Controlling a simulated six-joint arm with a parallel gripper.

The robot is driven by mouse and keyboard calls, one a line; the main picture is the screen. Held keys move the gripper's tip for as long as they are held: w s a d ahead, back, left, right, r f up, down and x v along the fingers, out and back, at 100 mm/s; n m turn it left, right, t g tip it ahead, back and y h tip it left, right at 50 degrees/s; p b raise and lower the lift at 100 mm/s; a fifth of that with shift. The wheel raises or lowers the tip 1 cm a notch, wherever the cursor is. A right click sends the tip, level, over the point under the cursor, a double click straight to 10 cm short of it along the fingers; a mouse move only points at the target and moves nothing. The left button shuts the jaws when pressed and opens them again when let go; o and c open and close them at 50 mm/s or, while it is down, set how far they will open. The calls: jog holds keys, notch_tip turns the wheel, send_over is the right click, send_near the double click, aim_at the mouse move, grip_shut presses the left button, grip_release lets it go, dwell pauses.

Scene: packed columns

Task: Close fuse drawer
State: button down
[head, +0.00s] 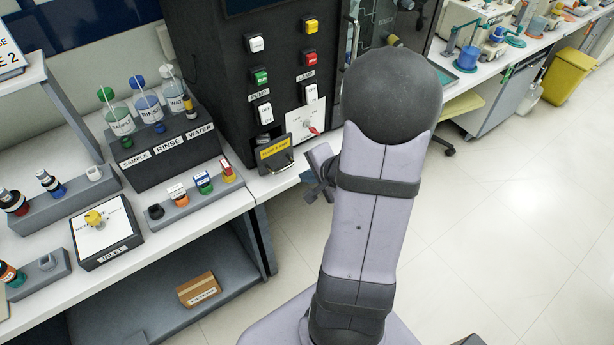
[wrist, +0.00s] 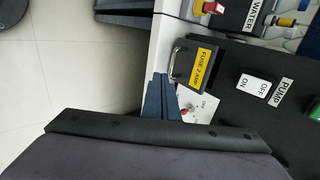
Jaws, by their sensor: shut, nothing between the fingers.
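The fuse drawer (head: 274,153) is a dark box with a yellow label and a metal handle, low on the front of the black cabinet (head: 268,75). It appears to stick out from the cabinet face. In the wrist view the drawer (wrist: 206,52) shows its yellow "FUSE 2 AMP" label and the handle (wrist: 176,66). My gripper (head: 318,172) is shut and empty, just to the right of the drawer and apart from it in the head view. In the wrist view the blue-grey fingers (wrist: 161,95) are below the handle; whether they touch it is unclear.
A white selector plate with a red-tipped knob (head: 308,125) is right above the drawer, near my gripper. Pump and lamp switches (head: 265,113) sit higher. Open floor lies right of the bench.

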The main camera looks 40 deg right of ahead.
aim_at(284, 168)
jog(key=w+r+b+x, duration=0.1)
jog(key=b+x, duration=0.2)
jog(key=x, duration=0.7)
jog(key=shift+w, duration=0.6)
jog(key=shift+w+p, duration=0.25)
jog(key=shift+p, duration=0.05)
jog(key=w+p, duration=0.2)
jog(key=w, duration=0.1)
jog(key=shift+r+p, duration=0.2)
jog(key=shift+p, duration=0.15)
jog(key=shift+w+f+p, duration=0.2)
jog(key=shift+w+p, duration=0.1)
jog(key=shift+w, duration=0.3)
jog(key=shift+s, duration=0.15)
